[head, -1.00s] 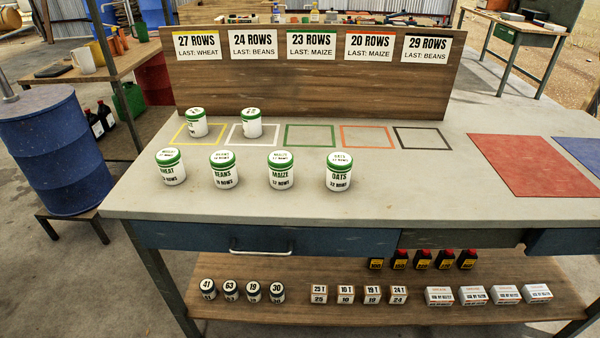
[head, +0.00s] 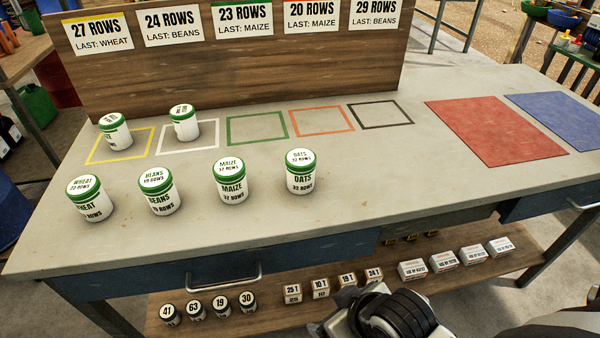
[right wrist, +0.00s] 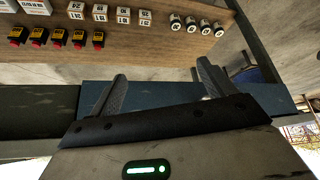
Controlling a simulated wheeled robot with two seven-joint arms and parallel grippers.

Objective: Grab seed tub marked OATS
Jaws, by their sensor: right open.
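The seed tub marked OATS (head: 301,172) is white with a green lid. It stands upright on the workbench, rightmost in the front row of tubs. Beside it stand the MAIZE tub (head: 230,181), the BEANS tub (head: 159,192) and the WHEAT tub (head: 90,199). My right arm shows at the bottom of the head view, well below and in front of the OATS tub. In the right wrist view my right gripper (right wrist: 160,88) is open and empty, with the lower shelf and bench front beyond it. My left gripper is out of view.
Two more tubs stand behind, in the yellow outline (head: 139,151) and the white outline (head: 206,146). The green outline (head: 257,140), orange and black outlines are empty. A red mat (head: 495,133) and a blue mat (head: 565,118) lie right. The lower shelf (head: 268,300) holds small jars and boxes.

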